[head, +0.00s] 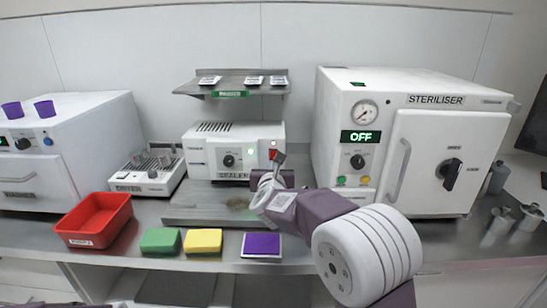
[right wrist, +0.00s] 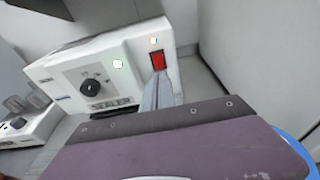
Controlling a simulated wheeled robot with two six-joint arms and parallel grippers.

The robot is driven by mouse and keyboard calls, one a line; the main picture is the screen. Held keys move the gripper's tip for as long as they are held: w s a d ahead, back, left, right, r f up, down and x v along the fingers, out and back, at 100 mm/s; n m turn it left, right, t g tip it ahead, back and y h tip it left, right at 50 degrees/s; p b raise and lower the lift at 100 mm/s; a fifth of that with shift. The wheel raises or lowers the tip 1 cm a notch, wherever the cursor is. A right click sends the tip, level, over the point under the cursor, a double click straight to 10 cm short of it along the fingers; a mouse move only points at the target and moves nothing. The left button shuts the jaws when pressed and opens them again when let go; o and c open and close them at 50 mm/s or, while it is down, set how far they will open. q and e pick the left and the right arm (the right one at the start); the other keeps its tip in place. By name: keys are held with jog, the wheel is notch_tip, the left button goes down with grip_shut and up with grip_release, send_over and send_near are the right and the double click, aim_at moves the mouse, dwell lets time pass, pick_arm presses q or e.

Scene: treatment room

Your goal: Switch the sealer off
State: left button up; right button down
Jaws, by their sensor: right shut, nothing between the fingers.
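The sealer (head: 235,150) is a white box with a dial at the back middle of the bench. It also shows in the right wrist view (right wrist: 125,85). Its red switch (right wrist: 158,60) is at the right of the front face, with a small lit white spot above it. My left gripper is not in view.
The steriliser (head: 335,150) stands close right of my right arm, its display reading OFF. A shelf (head: 232,90) with small packets hangs above the sealer.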

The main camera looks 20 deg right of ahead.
aim_at(274, 154)
jog(key=x, duration=0.2)
jog(key=p+x, duration=0.1)
jog(key=x, duration=0.1)
jog(key=r+x, duration=0.1)
jog(key=x, duration=0.1)
jog(key=shift+w+d+r+p, duration=0.1)
jog(key=shift+w+p, duration=0.1)
jog(key=shift+p, duration=0.1)
jog(key=shift+r+p, duration=0.15)
jog(key=shift+p, duration=0.2)
jog(key=shift+w+g+p, duration=0.25)
jog(key=shift+g+p, duration=0.05)
jog(key=shift+p, duration=0.55)
jog(key=shift+d, duration=0.1)
